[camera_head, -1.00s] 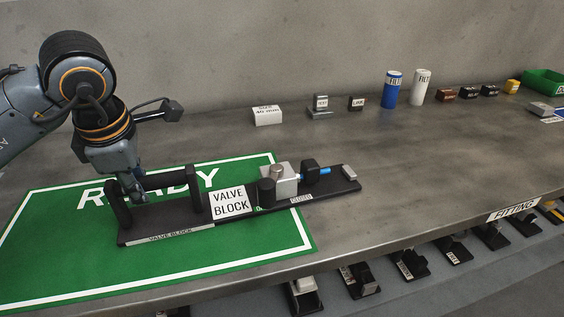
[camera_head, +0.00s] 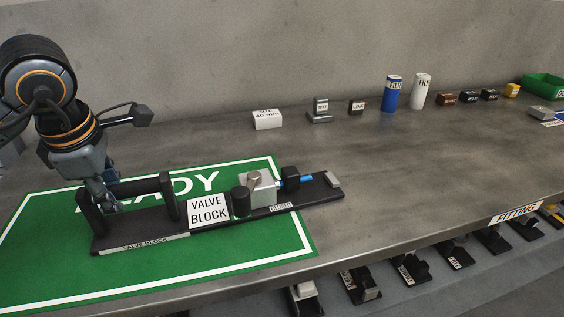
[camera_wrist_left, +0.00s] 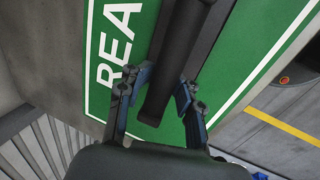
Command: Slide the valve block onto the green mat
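The valve block pallet is a long black base (camera_head: 140,247) with a handle bar on two posts, a "VALVE BLOCK" sign (camera_head: 208,212), a grey metal block (camera_head: 262,189) and a blue-tipped part. Its left and middle parts lie over the green mat (camera_head: 240,258); its right end extends past the mat's right border over bare table. My left gripper (camera_head: 108,199) is at the handle bar, near the left post. In the left wrist view, its fingers (camera_wrist_left: 163,92) close around the black handle bar (camera_wrist_left: 182,45). My right gripper is not in view.
A white box (camera_head: 267,120), small labelled parts, a blue can (camera_head: 391,93) and a white can (camera_head: 421,90) stand along the back. A green bin (camera_head: 544,86) is at far right. The table right of the pallet is clear. Several parts sit below the front edge.

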